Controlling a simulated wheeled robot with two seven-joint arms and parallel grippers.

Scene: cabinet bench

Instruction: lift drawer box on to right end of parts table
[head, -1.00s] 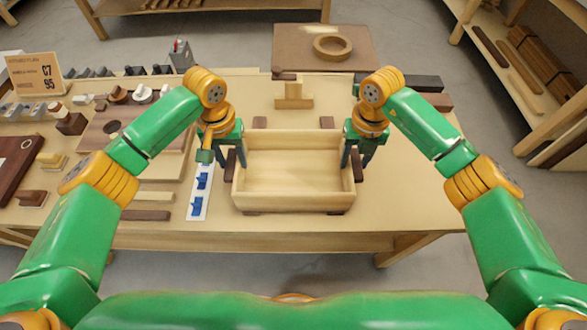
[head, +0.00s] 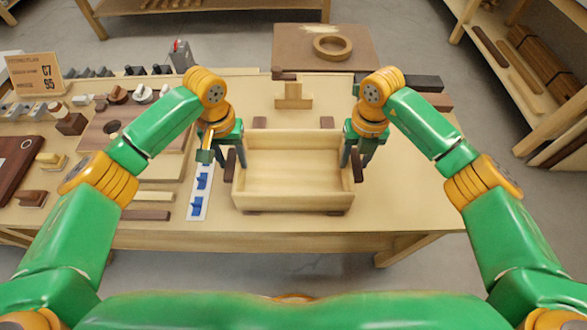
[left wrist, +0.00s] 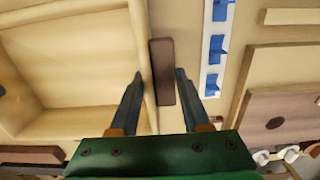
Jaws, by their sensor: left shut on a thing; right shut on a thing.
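The drawer box (head: 293,201) is an open, empty, pale wooden box, level at the middle of the parts table (head: 410,205). It also shows in the left wrist view (left wrist: 75,122). Its left side carries a dark brown grip block (left wrist: 162,72). My left gripper (head: 238,160) is at the left wall and shut on the drawer box, one finger inside and the other outside the brown block. My right gripper (head: 351,162) is shut on the drawer box at its right wall. The contact there is partly hidden. I cannot tell any gap under the box.
Dark blocks show at the box's front and back edges. A strip with blue clips (head: 201,190) lies close left of the box. Boards and several small parts fill the left. A wooden stand (head: 293,96) is behind the box. The table's right end is mostly clear.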

